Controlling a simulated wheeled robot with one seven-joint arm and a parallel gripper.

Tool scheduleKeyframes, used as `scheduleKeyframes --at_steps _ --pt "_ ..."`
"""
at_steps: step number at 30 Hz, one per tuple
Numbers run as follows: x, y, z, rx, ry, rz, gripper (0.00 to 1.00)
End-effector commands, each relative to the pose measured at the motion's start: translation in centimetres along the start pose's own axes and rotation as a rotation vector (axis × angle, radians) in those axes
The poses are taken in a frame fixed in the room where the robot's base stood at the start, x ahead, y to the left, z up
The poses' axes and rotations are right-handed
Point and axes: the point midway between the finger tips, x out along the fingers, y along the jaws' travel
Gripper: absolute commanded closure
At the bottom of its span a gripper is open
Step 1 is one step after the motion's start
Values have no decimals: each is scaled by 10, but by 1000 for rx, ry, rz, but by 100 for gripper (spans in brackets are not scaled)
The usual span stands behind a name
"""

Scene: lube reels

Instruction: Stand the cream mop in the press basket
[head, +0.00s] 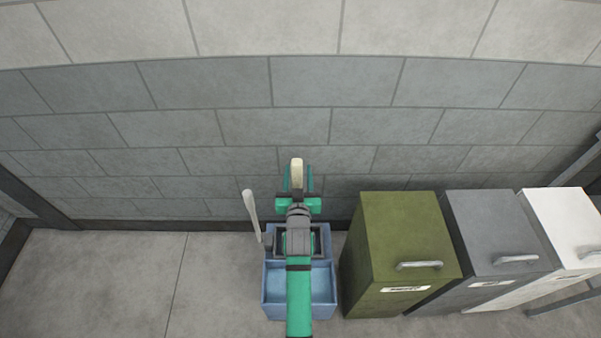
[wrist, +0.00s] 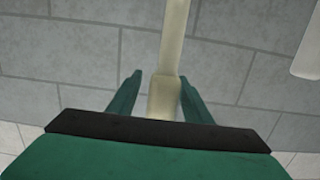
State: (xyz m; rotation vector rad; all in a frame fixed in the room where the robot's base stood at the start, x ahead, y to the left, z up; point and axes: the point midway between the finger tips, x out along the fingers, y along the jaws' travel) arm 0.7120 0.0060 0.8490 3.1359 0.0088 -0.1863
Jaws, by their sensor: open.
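The cream mop shows only as its pale handle. Its top end (head: 297,168) stands up between my fingers in the head view, and its shaft (wrist: 172,50) runs between them in the wrist view. My gripper (head: 297,185) is open around the handle. In the wrist view my gripper (wrist: 161,85) has a gap on the left of the handle, while the right finger is very close to it; contact cannot be told. The dark press basket (head: 279,240) is at the back of the blue bucket (head: 271,295), mostly hidden under my arm. The mop head is hidden.
A pale lever (head: 252,215) rises at the bucket's left; a pale rod (wrist: 308,45) shows at the wrist view's right. Olive (head: 395,240), grey (head: 490,240) and white (head: 560,225) bins stand to the right. The block wall is close behind. Floor on the left is clear.

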Motion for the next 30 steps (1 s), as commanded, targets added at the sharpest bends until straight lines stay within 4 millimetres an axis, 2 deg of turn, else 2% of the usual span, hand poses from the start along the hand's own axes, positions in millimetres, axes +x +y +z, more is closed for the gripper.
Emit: scheduleKeyframes --at_steps 5,21,30 --pt "-7 0 -2 0 0 0 55" --pt "-98 6 -2 1 -1 9 55" --pt "-123 4 0 1 -2 7 55"
